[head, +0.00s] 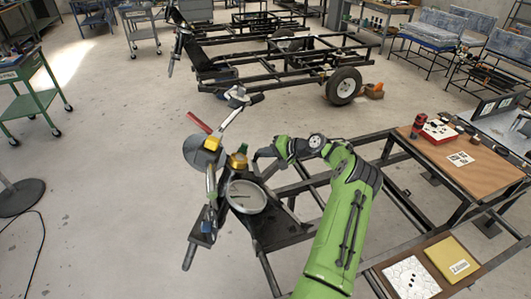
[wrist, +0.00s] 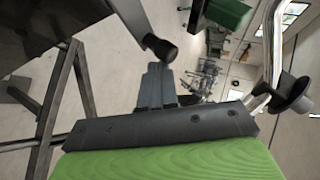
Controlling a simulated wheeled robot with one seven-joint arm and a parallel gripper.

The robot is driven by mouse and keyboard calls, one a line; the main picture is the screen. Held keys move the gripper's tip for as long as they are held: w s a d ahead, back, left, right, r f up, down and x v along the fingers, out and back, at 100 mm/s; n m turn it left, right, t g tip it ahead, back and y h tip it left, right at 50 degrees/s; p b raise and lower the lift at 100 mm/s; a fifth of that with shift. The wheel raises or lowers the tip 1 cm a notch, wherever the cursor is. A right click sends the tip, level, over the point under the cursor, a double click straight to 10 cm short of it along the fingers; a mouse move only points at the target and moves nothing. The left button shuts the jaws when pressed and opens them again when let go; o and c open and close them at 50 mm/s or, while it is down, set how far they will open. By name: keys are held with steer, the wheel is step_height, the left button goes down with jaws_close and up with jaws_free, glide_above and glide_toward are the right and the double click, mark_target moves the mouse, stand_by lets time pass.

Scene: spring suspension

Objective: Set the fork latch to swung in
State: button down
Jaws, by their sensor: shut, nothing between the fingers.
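The suspension assembly (head: 265,215) stands at the front end of a black frame. It has a round white dial (head: 246,197), a yellow block (head: 212,143), a brass-coloured piece (head: 238,161), a red bar (head: 199,121) and metal arms. I cannot tell for sure which part is the fork latch. My gripper (head: 262,157) is at the end of the green arm, just right of the brass-coloured piece. In the wrist view its grey fingers (wrist: 156,86) are together and empty. A black-tipped rod (wrist: 160,47) shows just beyond them; contact cannot be told.
A chrome rod with a black disc (wrist: 290,96) is at the right of the wrist view. A wooden-topped bench (head: 470,185) stands right of my arm. A wheeled frame (head: 280,60) stands behind. The floor at left (head: 110,160) is mostly clear.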

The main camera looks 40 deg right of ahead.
stand_by(0.6)
steer(key=p+v, duration=0.2)
steer(key=v, duration=1.3)
steer(key=shift+s+r, duration=0.2)
steer(key=shift+s, duration=0.1)
steer(key=shift+d, duration=0.1)
